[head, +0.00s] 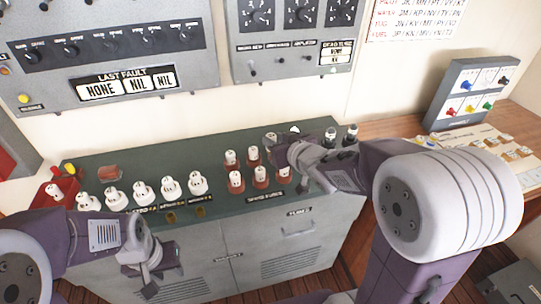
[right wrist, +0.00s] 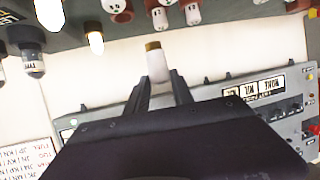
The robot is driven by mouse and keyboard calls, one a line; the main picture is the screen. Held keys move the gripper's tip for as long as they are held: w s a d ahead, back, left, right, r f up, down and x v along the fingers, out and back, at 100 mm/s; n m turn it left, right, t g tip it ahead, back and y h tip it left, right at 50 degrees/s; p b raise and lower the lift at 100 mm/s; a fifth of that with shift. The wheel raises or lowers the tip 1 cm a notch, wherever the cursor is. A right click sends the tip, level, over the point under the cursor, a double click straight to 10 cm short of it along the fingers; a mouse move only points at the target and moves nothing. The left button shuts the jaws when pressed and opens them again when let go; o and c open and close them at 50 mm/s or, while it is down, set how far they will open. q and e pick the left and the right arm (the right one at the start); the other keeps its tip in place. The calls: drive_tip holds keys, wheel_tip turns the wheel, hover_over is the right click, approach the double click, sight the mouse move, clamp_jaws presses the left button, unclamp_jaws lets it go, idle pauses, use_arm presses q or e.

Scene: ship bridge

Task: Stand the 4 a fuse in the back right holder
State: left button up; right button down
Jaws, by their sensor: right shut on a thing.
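My right gripper (right wrist: 162,95) is shut on a white fuse (right wrist: 156,66) with a gold end cap. The cap points at the green bench top (right wrist: 85,38), and the fuse appears clear of it; its rating is not readable. In the head view my right gripper (head: 272,145) is over the back right of the red-based fuse group and hides that spot. Red-based holders with white fuses, such as this one (head: 236,181), stand in two rows. My left gripper (head: 150,280) is low at the left front, away from the fuses; its jaw gap is unclear.
White-based fuses (head: 144,192) line the left of the bench. Dark-based pieces (head: 331,136) stand at the back right. A grey switch panel (head: 110,45) is on the wall behind. A small grey box (head: 468,92) sits on the wooden desk at right.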

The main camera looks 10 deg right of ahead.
drive_tip(key=d, duration=1.2)
drive_tip(key=w+a+f+b, duration=0.1)
drive_tip(key=w+a+f, duration=0.1)
drive_tip(key=w, duration=0.1)
drive_tip(key=w+a+f+b, duration=0.1)
drive_tip(key=w+a+f, duration=0.2)
drive_tip(key=w+a+f+b, duration=0.2)
drive_tip(key=w+a, duration=0.1)
drive_tip(key=shift+w+f, duration=0.2)
wheel_tip(320, 180, down, 4)
drive_tip(key=shift+r+b, duration=0.1)
drive_tip(key=shift+b, duration=0.7)
